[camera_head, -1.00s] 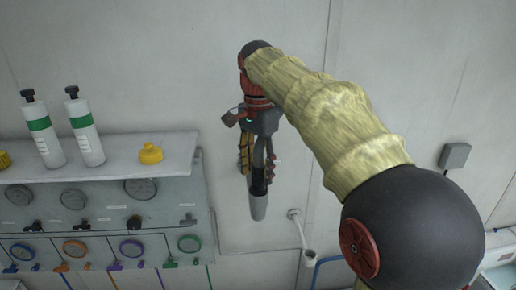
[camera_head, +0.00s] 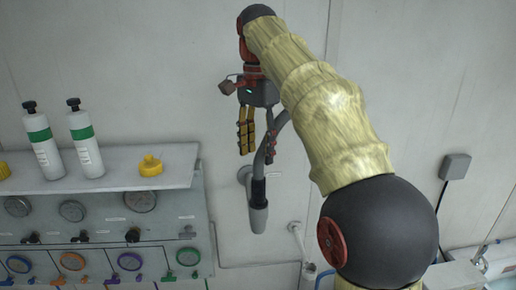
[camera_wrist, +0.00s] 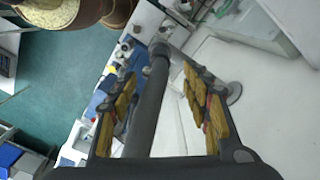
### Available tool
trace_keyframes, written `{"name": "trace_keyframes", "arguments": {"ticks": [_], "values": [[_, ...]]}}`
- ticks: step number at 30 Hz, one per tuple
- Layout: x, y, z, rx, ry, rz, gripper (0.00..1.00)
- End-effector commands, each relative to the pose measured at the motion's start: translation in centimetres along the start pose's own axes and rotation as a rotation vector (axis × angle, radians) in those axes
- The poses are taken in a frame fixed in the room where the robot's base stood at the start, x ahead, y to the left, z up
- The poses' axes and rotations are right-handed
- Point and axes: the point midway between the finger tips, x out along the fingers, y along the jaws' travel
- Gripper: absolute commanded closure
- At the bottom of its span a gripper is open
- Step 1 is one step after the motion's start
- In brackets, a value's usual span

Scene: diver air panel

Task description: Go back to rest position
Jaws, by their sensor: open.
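My gripper (camera_head: 257,148) is at the upper middle of the head view, in front of the pale wall, pointing down. Its yellow-padded fingers are spread apart. A dark grey hose (camera_head: 284,118) with a light grey end piece (camera_head: 258,217) hangs by the wall, just below and partly behind the fingers. In the wrist view, the grey hose (camera_wrist: 150,105) runs lengthwise between the open fingers (camera_wrist: 158,75), with space on both sides. I cannot tell whether it touches a finger.
At left, a shelf (camera_head: 110,182) holds two white bottles (camera_head: 86,140) with green bands and a yellow cap (camera_head: 150,166). Below it is a gauge panel (camera_head: 105,235). A round wall mount (camera_head: 245,175) is beside the hose, with a pipe fitting (camera_head: 298,232) lower right.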

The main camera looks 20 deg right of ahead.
Motion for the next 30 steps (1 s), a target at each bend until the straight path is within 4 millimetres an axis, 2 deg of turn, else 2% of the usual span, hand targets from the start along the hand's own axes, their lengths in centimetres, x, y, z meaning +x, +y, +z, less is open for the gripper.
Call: {"name": "trace_keyframes", "arguments": {"ticks": [11,20,30], "values": [[0.1,0.6,0.3,-0.031,0.006,-0.013,0.52],[1.8,4.7,2.1,-0.241,0.056,-0.091,0.52],[6.3,10.4,4.7,-0.510,0.143,-0.174,0.52]]}}
